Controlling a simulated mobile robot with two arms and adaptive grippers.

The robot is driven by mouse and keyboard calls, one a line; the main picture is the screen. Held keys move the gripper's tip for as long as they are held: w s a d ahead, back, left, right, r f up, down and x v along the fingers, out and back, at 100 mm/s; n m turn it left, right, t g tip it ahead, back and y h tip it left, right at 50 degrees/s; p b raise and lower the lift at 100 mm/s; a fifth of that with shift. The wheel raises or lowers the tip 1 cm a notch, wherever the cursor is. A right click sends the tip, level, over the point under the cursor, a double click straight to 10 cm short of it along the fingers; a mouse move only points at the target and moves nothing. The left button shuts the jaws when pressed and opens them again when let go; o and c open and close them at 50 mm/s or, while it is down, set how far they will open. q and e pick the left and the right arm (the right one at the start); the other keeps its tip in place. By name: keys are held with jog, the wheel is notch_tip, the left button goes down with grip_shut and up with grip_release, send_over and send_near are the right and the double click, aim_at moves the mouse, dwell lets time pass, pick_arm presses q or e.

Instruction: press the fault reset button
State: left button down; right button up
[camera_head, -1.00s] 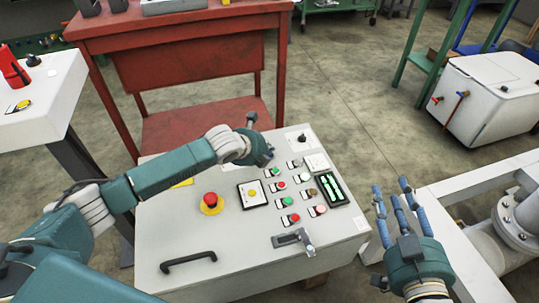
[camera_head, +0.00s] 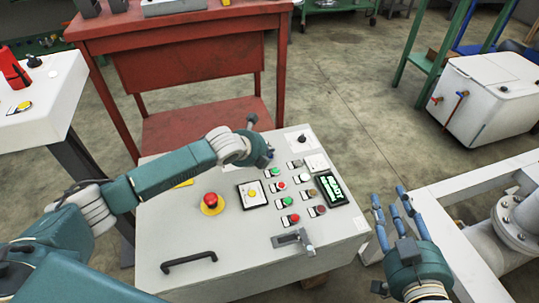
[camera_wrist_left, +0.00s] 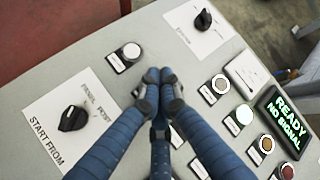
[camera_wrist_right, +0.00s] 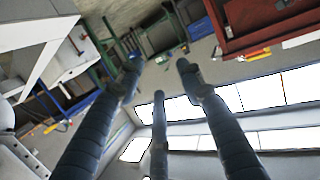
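The grey control panel (camera_head: 190,245) carries rows of small buttons, each with a label. No label legible here reads fault reset, so I cannot tell which button it is. My left gripper (camera_head: 266,158) is over the panel's upper part. In the left wrist view its fingertips (camera_wrist_left: 160,76) are together with nothing between them, just right of a white button (camera_wrist_left: 132,50). Its fingers hide part of the panel, and contact cannot be told. My right gripper (camera_head: 392,207) is open and empty right of the panel.
A red mushroom button (camera_head: 210,199) on a yellow ring, a yellow-centred square switch (camera_head: 252,194), a black handle (camera_head: 188,261) and a lever (camera_head: 296,239) are on the panel. A red table (camera_head: 190,40) stands behind. A white frame (camera_head: 465,190) is at right.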

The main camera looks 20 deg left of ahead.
pick_arm(q)
jog(key=shift+r, duration=0.2)
jog(key=shift+r+p, duration=0.15)
jog(key=shift+p, duration=0.3)
jog(key=shift+r+p, duration=0.2)
jog(key=shift+p, duration=0.1)
jog(key=shift+r, duration=0.15)
pick_arm(e)
jog(key=s+d+f+g+h, duration=0.1)
jog(key=s+d+f+g, duration=0.1)
jog(key=s+f+g, duration=0.3)
jog(key=shift+s+d+f+h, duration=0.4)
jog(key=shift+s+f, duration=0.15)
jog(key=shift+f, duration=1.75)
